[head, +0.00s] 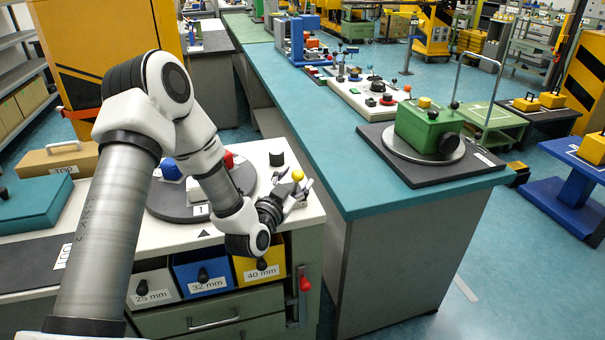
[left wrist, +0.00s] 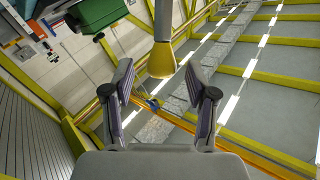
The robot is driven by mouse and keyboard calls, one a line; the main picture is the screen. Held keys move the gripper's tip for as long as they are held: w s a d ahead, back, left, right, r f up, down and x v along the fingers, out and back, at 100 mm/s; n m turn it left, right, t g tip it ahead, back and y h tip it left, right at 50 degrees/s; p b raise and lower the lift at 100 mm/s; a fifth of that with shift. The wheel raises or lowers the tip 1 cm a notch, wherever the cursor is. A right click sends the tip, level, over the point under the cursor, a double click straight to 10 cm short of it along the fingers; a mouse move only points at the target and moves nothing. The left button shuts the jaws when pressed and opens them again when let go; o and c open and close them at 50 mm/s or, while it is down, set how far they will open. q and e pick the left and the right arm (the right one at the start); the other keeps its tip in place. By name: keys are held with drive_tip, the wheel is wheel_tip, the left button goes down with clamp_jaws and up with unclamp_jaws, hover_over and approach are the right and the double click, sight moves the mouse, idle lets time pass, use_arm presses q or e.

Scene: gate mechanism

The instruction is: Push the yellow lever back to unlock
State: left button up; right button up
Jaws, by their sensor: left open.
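The yellow lever shows its rounded yellow knob (head: 297,175) at the right edge of the white-topped bench. In the left wrist view the same knob (left wrist: 161,60) sits on a pale rod, centred between the fingertips or just beyond them. My left gripper (head: 292,191) is right at the knob, with its fingers open on either side. In the left wrist view the open fingers (left wrist: 158,82) show a gap around the knob, and no contact is clear. The lever's base is hidden behind the gripper in the head view. My right gripper is not in view.
A dark turntable (head: 170,208) with blue and red pieces lies left of the gripper. A black knob (head: 276,158) stands close behind it. A teal counter (head: 345,190) borders the right.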

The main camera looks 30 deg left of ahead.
use_arm(q)
drive_tip(key=w, duration=0.2)
drive_tip(key=shift+w+a, duration=0.3)
clamp_jaws()
